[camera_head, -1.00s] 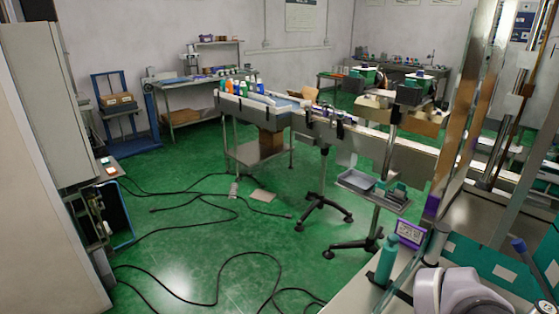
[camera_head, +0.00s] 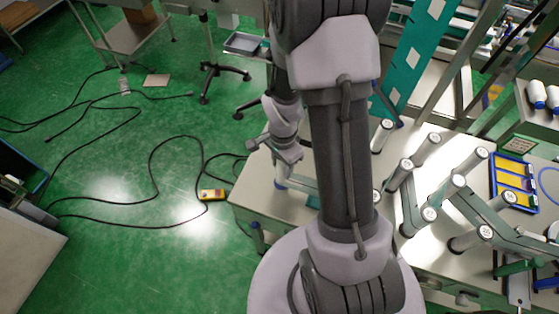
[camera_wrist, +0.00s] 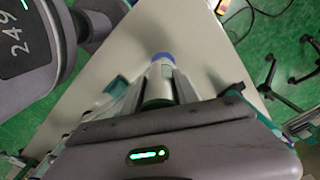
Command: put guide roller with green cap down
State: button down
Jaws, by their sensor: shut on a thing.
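In the head view my gripper (camera_head: 280,157) points down over the near left part of the pale table (camera_head: 262,207). In the wrist view it is shut on a slim grey roller (camera_wrist: 160,75), which points away from the palm and has a blue far end. A dark green part shows at its near end, between the fingers. The roller's lower end (camera_head: 280,182) also shows below my gripper in the head view, close to the tabletop. I cannot tell whether it touches the table. My arm hides part of the tabletop.
Several pale rollers (camera_head: 427,148) stand on the table and its grey brackets, right of my arm. A blue tray (camera_head: 537,207) with yellow pieces is at the right. Bare tabletop surrounds my gripper. A yellow device (camera_head: 212,194) and black cables lie on the green floor.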

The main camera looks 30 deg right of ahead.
aim_at(281, 171)
jog(key=shift+w+f, duration=0.25)
jog(key=shift+w, duration=0.1)
jog(key=shift+s+f+b, duration=0.1)
jog(key=shift+f+b, duration=1.2)
jog(key=shift+f, duration=0.4)
jog(key=c, duration=0.9)
grip_release()
jog(key=shift+c, duration=0.2)
